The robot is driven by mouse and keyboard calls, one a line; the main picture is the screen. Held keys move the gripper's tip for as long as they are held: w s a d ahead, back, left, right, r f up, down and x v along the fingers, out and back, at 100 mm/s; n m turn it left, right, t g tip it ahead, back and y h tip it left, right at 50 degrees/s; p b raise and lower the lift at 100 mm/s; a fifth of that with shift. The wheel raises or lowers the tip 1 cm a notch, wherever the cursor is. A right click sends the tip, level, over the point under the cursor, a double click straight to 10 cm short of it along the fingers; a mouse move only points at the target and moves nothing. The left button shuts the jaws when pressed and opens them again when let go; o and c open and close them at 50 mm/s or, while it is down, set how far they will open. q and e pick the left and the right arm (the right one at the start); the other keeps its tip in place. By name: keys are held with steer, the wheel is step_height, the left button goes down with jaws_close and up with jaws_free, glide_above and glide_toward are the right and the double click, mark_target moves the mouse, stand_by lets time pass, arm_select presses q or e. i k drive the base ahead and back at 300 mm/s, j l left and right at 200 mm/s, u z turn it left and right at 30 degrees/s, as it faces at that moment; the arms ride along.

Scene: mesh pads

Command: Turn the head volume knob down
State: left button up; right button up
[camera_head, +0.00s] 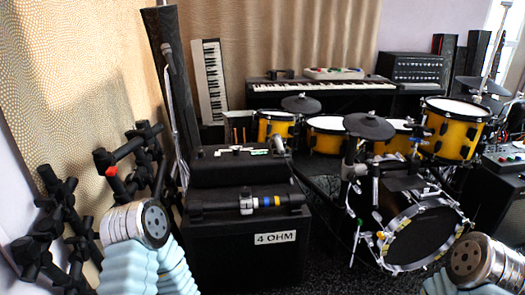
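A black amplifier-like box (218,172) sits on top of a larger black cabinet (235,262) that has a white "4 OHM" label (275,238). I take the upper box to be the head. Small white and green details show along its top, but they are too small to tell a volume knob or its setting. Parts of my arms, pale blue and ribbed with metallic cylinders, show at the bottom left and bottom right, both apart from the box. Neither gripper can be made out.
A dark banded device (247,204) lies on the cabinet's front ledge. A microphone stand (181,135) rises just left of the box. Black jointed stands (122,160) crowd the left. A yellow drum kit (455,128) fills the right, with a keyboard (325,85) behind.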

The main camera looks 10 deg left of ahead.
mark_target(201, 153)
steer(key=i+j+u, duration=0.1)
steer(key=i+j, duration=0.65)
steer(key=i, duration=0.1)
